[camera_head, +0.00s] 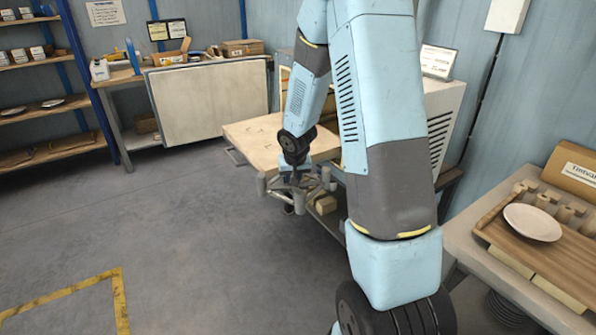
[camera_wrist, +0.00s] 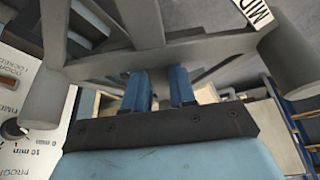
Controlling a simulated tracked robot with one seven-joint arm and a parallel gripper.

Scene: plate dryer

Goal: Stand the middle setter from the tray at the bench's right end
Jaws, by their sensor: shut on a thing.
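My gripper (camera_head: 294,174) is shut on a grey spoked frame with round posts at its ends, apparently the middle setter (camera_head: 270,186). In the wrist view my blue fingers (camera_wrist: 160,88) close on the frame (camera_wrist: 200,48), and a white label with partly cut-off lettering, seemingly "MID", shows at the top right. The setter is held beside the front edge of a pale wooden top (camera_head: 252,136). Whether it touches anything is unclear. The wooden tray (camera_head: 552,268) lies on the right bench (camera_head: 480,222) with a white plate (camera_head: 533,222) on it.
A cream machine with a timer dial (camera_wrist: 14,130) is close at the left in the wrist view. Shelving (camera_head: 50,105), a back bench with boxes and a large cream panel (camera_head: 207,103) stand farther off. The floor at left is clear, with yellow tape (camera_head: 90,282).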

